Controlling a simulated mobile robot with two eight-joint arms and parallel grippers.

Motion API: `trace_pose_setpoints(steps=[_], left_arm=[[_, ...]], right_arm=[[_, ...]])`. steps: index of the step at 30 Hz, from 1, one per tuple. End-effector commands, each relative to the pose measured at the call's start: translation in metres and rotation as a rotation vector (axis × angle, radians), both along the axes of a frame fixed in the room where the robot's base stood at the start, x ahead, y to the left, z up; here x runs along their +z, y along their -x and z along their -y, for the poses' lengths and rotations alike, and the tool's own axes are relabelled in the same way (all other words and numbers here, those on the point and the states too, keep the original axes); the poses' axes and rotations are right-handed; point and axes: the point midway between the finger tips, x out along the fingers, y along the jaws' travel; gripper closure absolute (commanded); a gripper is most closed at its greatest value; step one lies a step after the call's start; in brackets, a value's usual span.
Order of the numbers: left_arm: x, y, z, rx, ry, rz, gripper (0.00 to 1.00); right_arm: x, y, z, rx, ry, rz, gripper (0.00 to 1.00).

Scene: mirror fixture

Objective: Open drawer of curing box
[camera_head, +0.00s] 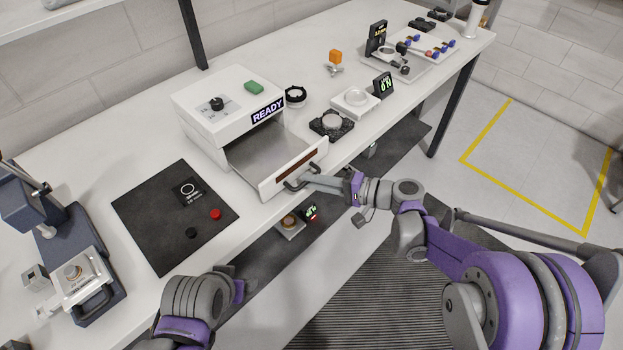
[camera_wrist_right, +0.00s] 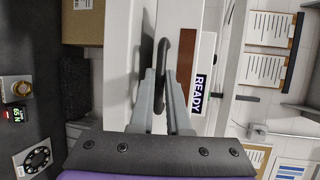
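The dark handle (camera_head: 292,184) is on the drawer's front panel. My right gripper (camera_head: 305,181) is at this handle. In the right wrist view its two fingers (camera_wrist_right: 161,80) close in on both sides of the dark handle (camera_wrist_right: 163,58).
A black mat (camera_head: 165,235) with small discs lies left of the drawer. A press-like device (camera_head: 70,240) stands at far left. A black block with a dish (camera_head: 331,124) and a white scale (camera_head: 356,101) stand right of the box. Floor is free at right.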

Motion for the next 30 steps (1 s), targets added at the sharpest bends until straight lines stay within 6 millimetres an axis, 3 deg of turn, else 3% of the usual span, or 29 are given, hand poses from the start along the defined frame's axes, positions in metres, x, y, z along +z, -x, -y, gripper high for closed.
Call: trace_pose_setpoints(steps=[1, 5, 16, 30], left_arm=[[0.000, 0.000, 0.000, 0.000, 0.000, 0.000, 0.31], [0.000, 0.000, 0.000, 0.000, 0.000, 0.000, 0.31], [-0.001, 0.000, 0.000, 0.000, 0.000, 0.000, 0.31], [-0.007, 0.002, 0.000, 0.000, 0.000, -0.003, 0.31]], right_arm=[[0.001, -0.001, 0.000, -0.002, -0.001, 0.000, 0.78], [0.000, -0.001, 0.000, -0.001, -0.001, 0.000, 0.55], [0.001, 0.001, 0.005, -0.002, 0.000, -0.001, 0.55], [0.016, 0.026, 0.084, -0.004, 0.000, 0.000, 0.55]])
